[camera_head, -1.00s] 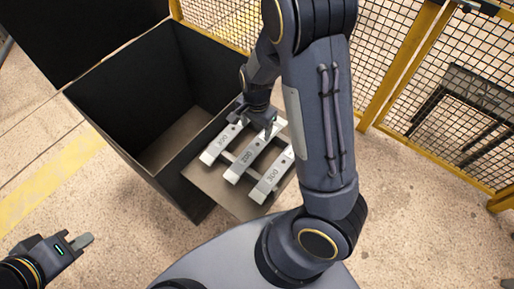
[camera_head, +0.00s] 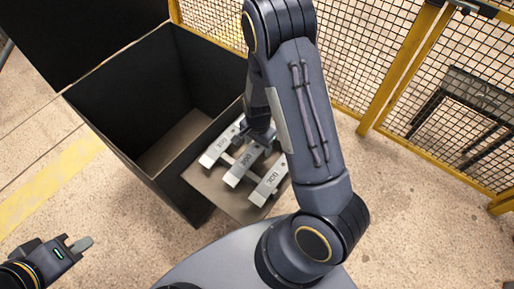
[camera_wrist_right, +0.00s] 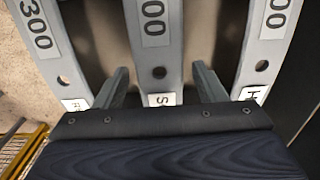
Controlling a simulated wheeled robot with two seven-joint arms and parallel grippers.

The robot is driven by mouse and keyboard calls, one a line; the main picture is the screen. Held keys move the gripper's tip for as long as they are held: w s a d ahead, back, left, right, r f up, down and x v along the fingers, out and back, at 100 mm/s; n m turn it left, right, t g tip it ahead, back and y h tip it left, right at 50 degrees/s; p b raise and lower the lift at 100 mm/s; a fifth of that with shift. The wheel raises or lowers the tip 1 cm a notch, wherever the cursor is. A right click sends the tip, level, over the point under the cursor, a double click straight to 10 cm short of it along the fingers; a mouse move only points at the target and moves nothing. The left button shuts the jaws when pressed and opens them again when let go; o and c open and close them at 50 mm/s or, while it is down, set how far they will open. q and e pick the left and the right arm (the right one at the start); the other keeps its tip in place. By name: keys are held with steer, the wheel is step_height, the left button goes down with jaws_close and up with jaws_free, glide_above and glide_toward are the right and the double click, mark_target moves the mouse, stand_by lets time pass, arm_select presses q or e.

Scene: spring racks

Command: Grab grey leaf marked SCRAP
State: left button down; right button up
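Three grey leaves lie side by side on a brown stand in the head view. The middle leaf (camera_head: 241,168) lies between the left leaf (camera_head: 217,148) and the right leaf (camera_head: 268,186). In the right wrist view the middle leaf (camera_wrist_right: 156,48) has a hole and a white label starting with "S", the rest hidden by my gripper. My right gripper (camera_wrist_right: 161,72) is open, with one finger on each side of this leaf; contact cannot be told. In the head view its fingers are mostly hidden behind my arm. My left gripper (camera_head: 73,243) is empty, away at lower left.
The neighbouring leaves (camera_wrist_right: 62,62) and (camera_wrist_right: 262,45) stand close outside my right fingers, with partly hidden labels. A large open black box (camera_head: 130,110) stands left of the stand (camera_head: 222,194). A yellow-framed mesh fence (camera_head: 400,65) is behind. Floor in front is clear.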

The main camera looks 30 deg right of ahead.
jaws_close()
steer(key=shift+r, duration=0.15)
